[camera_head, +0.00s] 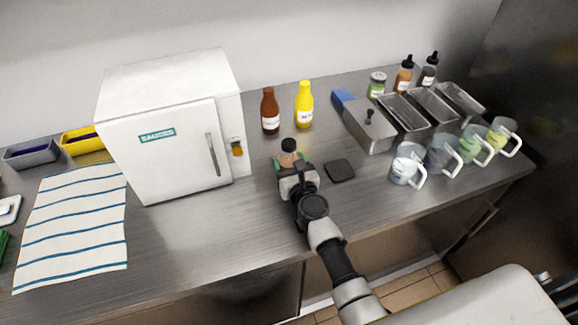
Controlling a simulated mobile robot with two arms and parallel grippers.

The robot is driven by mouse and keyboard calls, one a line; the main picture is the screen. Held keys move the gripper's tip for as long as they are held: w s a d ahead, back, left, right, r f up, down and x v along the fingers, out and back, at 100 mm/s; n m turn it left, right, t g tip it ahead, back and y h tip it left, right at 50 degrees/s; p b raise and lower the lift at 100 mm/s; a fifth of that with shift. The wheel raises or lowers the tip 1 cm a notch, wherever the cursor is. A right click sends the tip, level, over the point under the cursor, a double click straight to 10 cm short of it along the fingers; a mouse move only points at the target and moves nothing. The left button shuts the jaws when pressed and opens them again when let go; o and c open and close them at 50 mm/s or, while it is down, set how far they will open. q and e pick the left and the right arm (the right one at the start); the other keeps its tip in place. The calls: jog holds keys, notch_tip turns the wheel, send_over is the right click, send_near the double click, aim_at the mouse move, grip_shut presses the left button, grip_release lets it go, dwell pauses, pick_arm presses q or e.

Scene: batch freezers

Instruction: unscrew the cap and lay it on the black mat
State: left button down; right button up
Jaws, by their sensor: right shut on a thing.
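A small bottle with a black cap (289,145) and a pinkish-tan body (288,160) stands on the steel counter in front of the sauce bottles. The cap sits at the top of the bottle. My right gripper (290,171) is at the bottle from the near side and is shut on its body, below the cap. The gripper hides the lower part of the bottle. The black mat (340,171), a small dark square, lies on the counter just right of the gripper with nothing on it. My left gripper is not in view.
A white box labelled SAUCES (165,150) stands left of the bottle. A brown bottle (270,111) and a yellow bottle (304,105) stand behind. Steel pans (405,114) and several mugs (406,166) fill the right. A striped towel (75,225) lies left. The front counter is clear.

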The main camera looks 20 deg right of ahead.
aim_at(294, 151)
jog(key=shift+r+p, duration=0.45)
jog(key=shift+r, duration=0.05)
jog(key=r+p, duration=0.4)
jog(key=shift+s+d+r, duration=0.15)
jog(key=shift+d+r, duration=0.1)
jog(key=shift+d, duration=0.15)
jog(key=s+d+r+p, duration=0.4)
jog(key=d+r, duration=0.1)
jog(key=d, duration=0.5)
jog(key=shift+s+r+p, duration=0.2)
jog(key=shift+r+p, duration=0.1)
jog(key=o, duration=0.5)
jog(key=c, duration=0.7)
